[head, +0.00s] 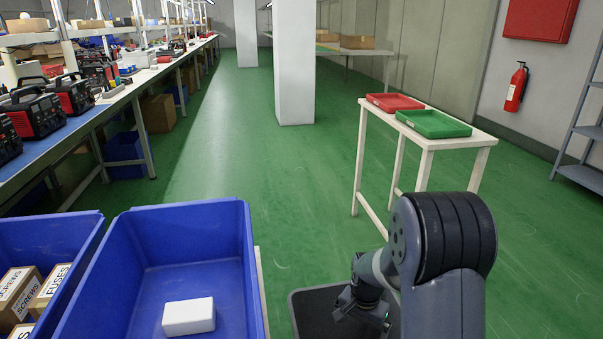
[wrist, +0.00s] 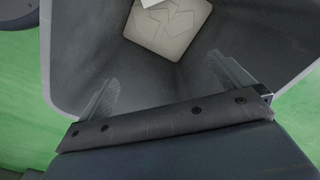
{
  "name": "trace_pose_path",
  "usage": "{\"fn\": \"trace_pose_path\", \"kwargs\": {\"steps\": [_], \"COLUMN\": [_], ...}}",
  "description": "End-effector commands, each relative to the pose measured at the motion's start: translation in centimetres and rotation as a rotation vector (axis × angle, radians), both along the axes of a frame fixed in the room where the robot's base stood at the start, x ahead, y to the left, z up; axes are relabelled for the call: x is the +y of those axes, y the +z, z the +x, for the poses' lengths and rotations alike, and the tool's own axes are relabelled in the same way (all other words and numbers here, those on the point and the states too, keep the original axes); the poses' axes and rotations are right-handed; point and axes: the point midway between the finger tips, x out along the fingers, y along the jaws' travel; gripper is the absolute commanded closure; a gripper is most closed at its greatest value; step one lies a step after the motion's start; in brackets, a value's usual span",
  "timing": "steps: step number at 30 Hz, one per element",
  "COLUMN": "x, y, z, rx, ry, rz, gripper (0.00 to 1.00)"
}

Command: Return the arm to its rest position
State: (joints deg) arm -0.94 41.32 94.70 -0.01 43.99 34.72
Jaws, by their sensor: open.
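My arm reaches down at the lower right of the head view, with my gripper (head: 362,312) low over a dark grey bin (head: 306,308). In the wrist view my gripper (wrist: 166,84) shows two thin fingers spread wide apart, with nothing between them. Beyond them is the inside of the grey bin (wrist: 75,55). A pale square with dark lines (wrist: 172,28) lies at its bottom, and a white thing at the top edge is partly cut off.
A blue bin (head: 185,235) holding a white box (head: 188,316) stands at left. Beside it another blue bin (head: 40,240) holds labelled boxes. A white table (head: 480,138) with red (head: 395,102) and green (head: 433,123) trays stands right. The green floor (head: 240,150) ahead is clear.

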Motion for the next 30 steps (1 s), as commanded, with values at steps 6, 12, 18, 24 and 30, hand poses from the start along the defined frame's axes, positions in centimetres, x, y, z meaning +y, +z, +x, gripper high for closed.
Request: {"fn": "trace_pose_path", "kwargs": {"steps": [6,12,18,24,30], "x": [0.0,0.0,0.0,-0.1,-0.1], "y": [3.2,5.8,7.0,7.7,8.5], "z": [0.0,0.0,-0.1,-0.3,-0.4], "rx": [-0.001,-0.001,0.001,0.001,0.001], "ry": [0.0,0.0,0.027,0.067,0.109], "rz": [0.0,0.0,0.0,0.0,0.0], "gripper": [0.0,0.0,0.0,0.0,0.0]}}
